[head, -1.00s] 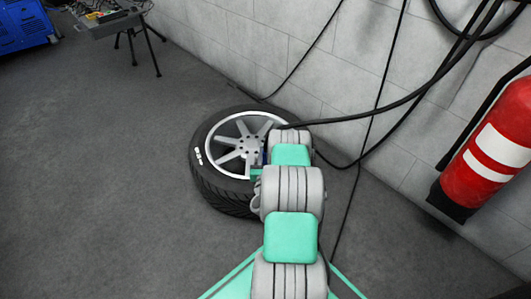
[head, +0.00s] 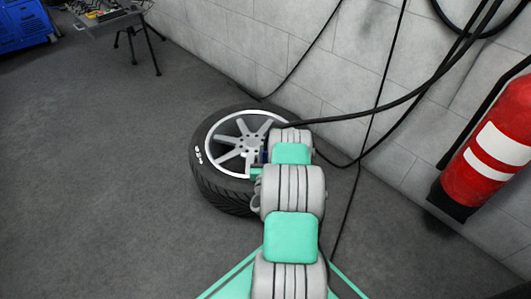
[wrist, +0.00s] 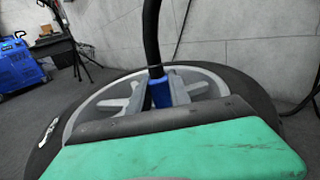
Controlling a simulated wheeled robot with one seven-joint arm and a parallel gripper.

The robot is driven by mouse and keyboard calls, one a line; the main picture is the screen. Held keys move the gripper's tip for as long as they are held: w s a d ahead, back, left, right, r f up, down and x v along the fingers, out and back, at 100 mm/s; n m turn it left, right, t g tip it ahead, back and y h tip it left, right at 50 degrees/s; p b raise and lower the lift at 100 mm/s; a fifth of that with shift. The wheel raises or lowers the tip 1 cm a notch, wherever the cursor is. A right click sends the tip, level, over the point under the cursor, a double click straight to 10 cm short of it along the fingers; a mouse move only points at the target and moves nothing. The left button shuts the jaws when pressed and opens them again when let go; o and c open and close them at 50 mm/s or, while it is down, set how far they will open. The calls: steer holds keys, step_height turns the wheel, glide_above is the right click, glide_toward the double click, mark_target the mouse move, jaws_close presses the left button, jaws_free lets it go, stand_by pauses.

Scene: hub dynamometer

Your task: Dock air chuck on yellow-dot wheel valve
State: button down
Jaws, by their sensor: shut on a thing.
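The wheel (head: 222,180), a black tyre with a silver spoked rim, lies flat on the floor against the wall in the head view. My gripper (wrist: 161,105) is over the rim in the wrist view. It is shut on the air chuck, whose blue body (wrist: 161,93) stands roughly upright between the jaws with a black hose (wrist: 152,40) rising from it. In the head view my arm covers the right part of the wheel and most of the gripper. The valve and a yellow dot cannot be made out, and the chuck's lower end is hidden.
Black hoses (head: 385,108) hang along the grey block wall (head: 330,65) behind the wheel. A red fire extinguisher (head: 488,150) is on the right. A blue cabinet (head: 25,22) and a tool table (head: 105,20) stand at the far left. The left floor is clear.

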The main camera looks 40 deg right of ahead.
steer(key=shift+f+b, duration=0.65)
stand_by(0.7)
steer(key=c, duration=1.5)
jaws_free()
steer(key=shift+s+a, duration=0.1)
